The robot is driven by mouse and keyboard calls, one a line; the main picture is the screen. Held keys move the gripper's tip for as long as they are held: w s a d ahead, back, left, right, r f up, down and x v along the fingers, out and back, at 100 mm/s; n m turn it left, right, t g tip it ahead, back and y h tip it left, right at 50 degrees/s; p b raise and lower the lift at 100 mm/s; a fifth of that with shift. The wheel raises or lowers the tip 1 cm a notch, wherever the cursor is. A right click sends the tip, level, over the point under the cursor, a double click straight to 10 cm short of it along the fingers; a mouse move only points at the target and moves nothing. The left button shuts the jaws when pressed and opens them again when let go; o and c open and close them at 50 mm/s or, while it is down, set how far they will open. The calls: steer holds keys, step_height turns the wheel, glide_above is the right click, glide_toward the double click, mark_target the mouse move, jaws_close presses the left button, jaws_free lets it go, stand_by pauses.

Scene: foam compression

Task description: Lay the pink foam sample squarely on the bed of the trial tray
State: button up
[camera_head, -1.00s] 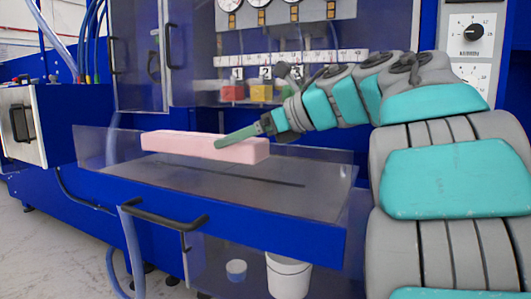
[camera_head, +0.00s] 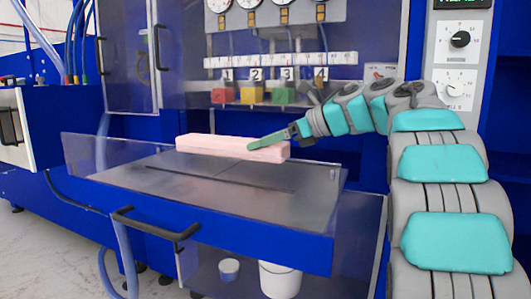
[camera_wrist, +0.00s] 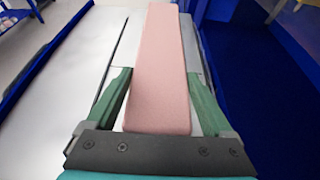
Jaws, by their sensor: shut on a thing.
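The pink foam sample (camera_head: 215,145) is a long bar held roughly level over the back part of the grey metal bed (camera_head: 170,182) of the trial tray. My gripper (camera_head: 262,143) grips it near its right end. In the wrist view, the fingers of my gripper (camera_wrist: 158,85) stand on both sides of the pink foam sample (camera_wrist: 160,55), which runs away from me. The bed (camera_wrist: 60,65) with a dark slot shows to its left. I cannot tell whether the foam touches the bed.
A clear panel (camera_head: 85,160) stands at the tray's left end, and a blue front edge with a black handle (camera_head: 155,225) runs in front. Behind are numbered coloured blocks, such as the red one (camera_head: 223,96). A white bucket (camera_head: 280,280) stands below.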

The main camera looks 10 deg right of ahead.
mark_target(265, 153)
steer(key=shift+a+f, duration=0.1)
steer(key=shift+f, duration=1.45)
steer(key=shift+f, duration=0.1)
steer(key=o, duration=1.1)
steer(key=shift+c, duration=0.2)
steer(key=shift+r, duration=0.2)
steer(key=shift+s+d, duration=0.2)
steer(key=shift+d, duration=0.1)
steer(key=b+v, duration=0.1)
steer(key=v, duration=1)
steer(key=shift+s+d+r, duration=0.1)
steer(key=shift+s+r, duration=0.05)
steer(key=shift+r, duration=0.05)
